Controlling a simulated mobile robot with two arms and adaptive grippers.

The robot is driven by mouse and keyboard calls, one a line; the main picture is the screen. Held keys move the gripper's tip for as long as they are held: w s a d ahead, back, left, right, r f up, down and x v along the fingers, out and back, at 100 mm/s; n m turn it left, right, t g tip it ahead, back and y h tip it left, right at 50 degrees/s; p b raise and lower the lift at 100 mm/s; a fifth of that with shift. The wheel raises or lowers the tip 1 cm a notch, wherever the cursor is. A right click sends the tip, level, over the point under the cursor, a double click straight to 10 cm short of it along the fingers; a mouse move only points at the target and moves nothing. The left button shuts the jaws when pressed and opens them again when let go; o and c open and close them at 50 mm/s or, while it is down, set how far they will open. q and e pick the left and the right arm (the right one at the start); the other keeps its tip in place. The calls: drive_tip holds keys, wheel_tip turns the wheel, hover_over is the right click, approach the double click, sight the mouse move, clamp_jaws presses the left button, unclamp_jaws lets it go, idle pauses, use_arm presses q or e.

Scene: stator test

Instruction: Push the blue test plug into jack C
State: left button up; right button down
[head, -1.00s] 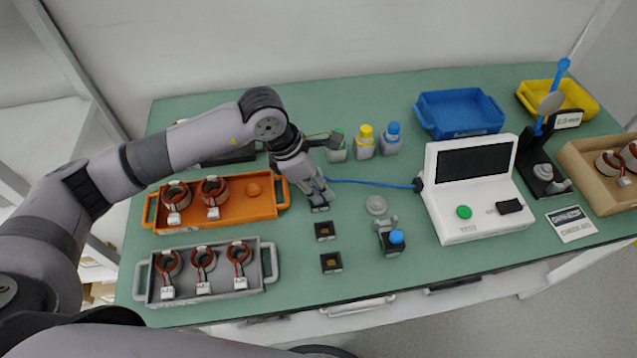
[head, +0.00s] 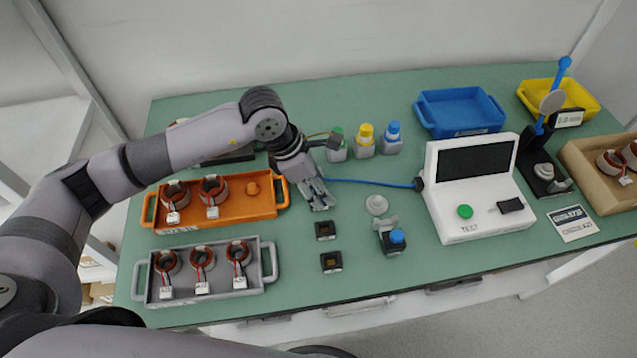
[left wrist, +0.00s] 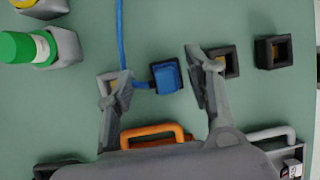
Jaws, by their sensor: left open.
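The blue test plug (left wrist: 167,76) sits at a dark square jack in the left wrist view, between the spread fingers of my left gripper (left wrist: 155,82). I cannot tell how deep it sits. Its blue cable (left wrist: 121,35) runs past the left finger, and the head view shows the cable (head: 370,183) leading to the white tester (head: 472,195). Two empty square jacks (left wrist: 226,60) and (left wrist: 273,51) lie to the right; another shows partly behind the left finger. No jack letters are readable. In the head view my left gripper (head: 321,201) is open and hides the plug.
An orange tray (head: 231,215) and a grey tray (head: 216,291) with coils stand left of the gripper. Bottles (head: 364,143) stand behind it. A small fixture with a blue knob (head: 397,236) stands right of the jacks.

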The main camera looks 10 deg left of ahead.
use_arm(q)
drive_tip(key=v, duration=1.2)
drive_tip(key=shift+d, duration=0.1)
idle(2.5)
